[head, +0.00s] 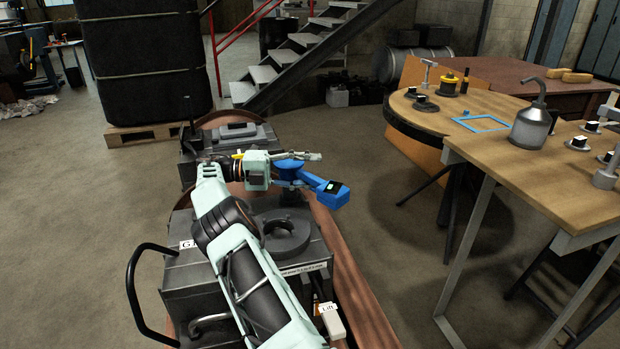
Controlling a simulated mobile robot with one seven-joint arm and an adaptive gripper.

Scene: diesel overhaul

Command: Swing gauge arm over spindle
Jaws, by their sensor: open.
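The blue gauge arm (313,180) stands above the grey machine top, with a small green-lit display on its right end. It reaches out to the right from a post whose lower part is dark. A dark round ring-shaped part (287,237), possibly the spindle seat, lies on the machine top in front of the gauge arm. The display end is to the right of the ring, not above it. My gripper (312,156) is just behind and above the gauge arm, its grey fingers pointing right. It is open, and I cannot tell whether it touches the blue arm.
The machine cabinet (185,275) has a black curved handle (140,290) on its left. Another grey unit (232,134) stands behind. A wooden workbench (530,165) with an oil can (531,125) is on the right. Open floor lies between machine and bench.

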